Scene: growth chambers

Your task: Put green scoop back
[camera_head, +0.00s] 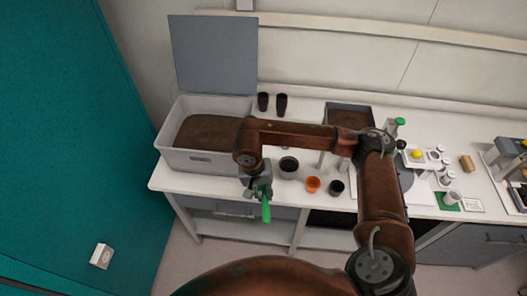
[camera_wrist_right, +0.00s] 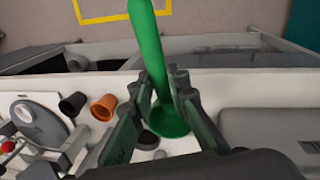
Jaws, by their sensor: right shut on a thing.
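My right gripper (camera_head: 259,188) is shut on the green scoop (camera_head: 266,208). It holds the scoop at the bench's front edge, below and right of the soil bin in the head view, with the handle pointing down in the picture. In the right wrist view, the fingers of the gripper (camera_wrist_right: 160,88) close around the scoop (camera_wrist_right: 147,45), with its long handle toward the top and its round end between and below the fingers. The fingers partly hide the scoop. My left gripper is not in view.
A pale bin (camera_head: 200,160) of soil with a raised grey lid (camera_head: 213,55) stands at the left. A black pot (camera_head: 289,168), an orange pot (camera_head: 312,185) and another black pot (camera_head: 336,188) stand right of the gripper. A dark tray (camera_head: 366,108) of soil is behind my arm.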

